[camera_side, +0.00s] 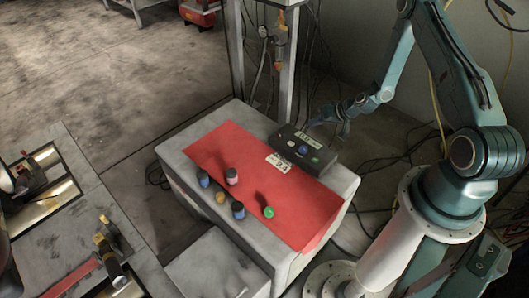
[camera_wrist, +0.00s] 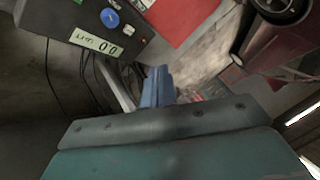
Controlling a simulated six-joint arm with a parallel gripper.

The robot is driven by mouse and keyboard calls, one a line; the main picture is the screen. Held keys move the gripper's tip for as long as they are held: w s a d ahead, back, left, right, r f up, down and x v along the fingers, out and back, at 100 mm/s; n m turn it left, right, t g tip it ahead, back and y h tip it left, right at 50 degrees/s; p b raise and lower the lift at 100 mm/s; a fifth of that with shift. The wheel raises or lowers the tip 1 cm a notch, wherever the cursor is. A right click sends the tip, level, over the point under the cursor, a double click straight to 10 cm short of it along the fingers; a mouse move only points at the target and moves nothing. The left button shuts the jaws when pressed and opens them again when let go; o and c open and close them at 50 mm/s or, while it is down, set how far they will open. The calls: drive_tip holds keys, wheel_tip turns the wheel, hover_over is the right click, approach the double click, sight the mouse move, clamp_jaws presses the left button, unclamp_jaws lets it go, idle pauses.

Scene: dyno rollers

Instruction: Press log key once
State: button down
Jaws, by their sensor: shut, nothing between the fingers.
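A dark control box (camera_side: 325,152) stands at the back edge of the red mat on the grey bench. It carries a blue round knob or button (camera_side: 303,150), a small green key (camera_side: 315,159), a white key (camera_side: 291,142) and a pale display. The wrist view shows the box at top left, with its blue knob (camera_wrist: 109,18), white key (camera_wrist: 128,29) and display (camera_wrist: 97,41). I cannot read which key is the log key. My gripper (camera_wrist: 158,74) is shut and empty. In the side view my gripper (camera_side: 343,130) hangs behind the box, apparently clear of the keys.
Several small cylinders, including a green one (camera_side: 268,212) and an orange one (camera_side: 220,197), stand on the red mat (camera_side: 310,205). A white card (camera_side: 278,163) lies before the box. A post (camera_side: 287,65) and cables stand behind the bench. Another workbench (camera_side: 50,230) is at left.

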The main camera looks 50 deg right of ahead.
drive_tip(key=m, duration=0.2)
hover_over(318, 161)
wheel_tip(318, 161, down, 7)
drive_tip(key=shift+f+t+h, duration=0.1)
drive_tip(key=shift+t+h, duration=0.2)
drive_tip(key=shift+h, duration=0.1)
drive_tip(key=shift+f, duration=0.15)
drive_tip(key=shift+f, duration=4.2)
drive_tip(key=shift+f, duration=0.85)
drive_tip(key=shift+r, duration=0.85)
drive_tip(key=shift+r, duration=2.5)
